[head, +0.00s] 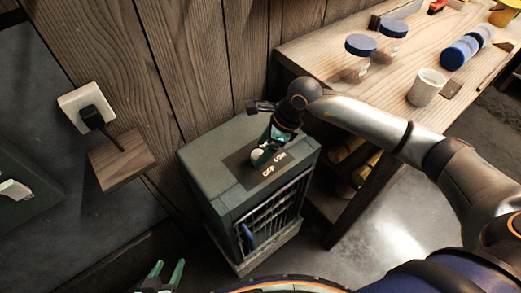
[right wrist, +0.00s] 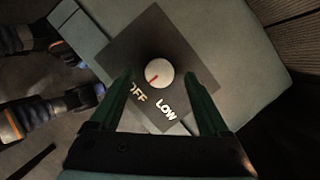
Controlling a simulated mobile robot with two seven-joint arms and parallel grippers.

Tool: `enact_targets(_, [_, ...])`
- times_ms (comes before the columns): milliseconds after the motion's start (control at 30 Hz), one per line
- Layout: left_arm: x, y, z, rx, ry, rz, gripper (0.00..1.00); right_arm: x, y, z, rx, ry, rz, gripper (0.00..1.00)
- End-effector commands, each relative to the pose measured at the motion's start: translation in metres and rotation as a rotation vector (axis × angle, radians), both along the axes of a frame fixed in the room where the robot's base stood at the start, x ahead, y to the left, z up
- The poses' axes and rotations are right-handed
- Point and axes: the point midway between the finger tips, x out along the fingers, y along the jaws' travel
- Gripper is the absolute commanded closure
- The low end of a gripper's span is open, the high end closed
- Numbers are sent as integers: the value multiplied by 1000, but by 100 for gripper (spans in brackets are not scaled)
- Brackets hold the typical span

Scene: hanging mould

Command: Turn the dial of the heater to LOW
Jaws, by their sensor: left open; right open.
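The heater (head: 222,190) is a grey-green box standing by the plank wall, with a dark panel on top. Its white round dial (right wrist: 159,73) has a red mark pointing down-left toward the OFF label (right wrist: 138,93). The LOW label (right wrist: 166,110) lies beside OFF. My right gripper (right wrist: 160,76) is open over the panel, with one finger on each side of the dial; contact cannot be told. In the head view the gripper partly covers the dial (head: 257,156). My left gripper (head: 168,265) is open and empty at the bottom edge, apart from the heater.
A wooden workbench (head: 320,55) stands to the right, with blue-lidded jars (head: 361,45) and a white cup (head: 427,87). A black plug sits in the wall socket (head: 85,105) above a small wooden block (head: 124,155). Grey floor (head: 395,225) is clear at right.

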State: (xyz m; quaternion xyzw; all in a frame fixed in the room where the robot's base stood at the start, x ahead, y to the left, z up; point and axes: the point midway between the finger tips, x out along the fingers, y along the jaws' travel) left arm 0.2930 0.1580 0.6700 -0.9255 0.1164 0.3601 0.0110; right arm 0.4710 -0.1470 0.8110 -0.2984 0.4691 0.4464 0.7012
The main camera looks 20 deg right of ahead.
Motion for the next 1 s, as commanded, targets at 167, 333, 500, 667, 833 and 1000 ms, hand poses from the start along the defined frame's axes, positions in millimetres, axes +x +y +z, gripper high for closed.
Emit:
enact_targets(167, [0, 0, -1, 0, 2, 1, 43, 2, 4, -11, 1, -1, 1, 20])
enact_targets(333, [-1, 1, -1, 2, 4, 2, 43, 2, 5, -12, 0, -2, 1, 20])
enact_targets(500, [-1, 1, -1, 1, 5, 3, 43, 2, 5, -12, 1, -1, 1, 27])
enact_targets(667, [-1, 1, -2, 1, 6, 2, 43, 2, 5, -12, 1, 0, 0, 45])
enact_targets(833, [-2, 1, -2, 1, 7, 2, 43, 2, 5, -12, 1, 0, 0, 64])
enact_targets(1000, [-2, 1, -2, 2, 8, 2, 43, 2, 5, -12, 1, 0, 0, 83])
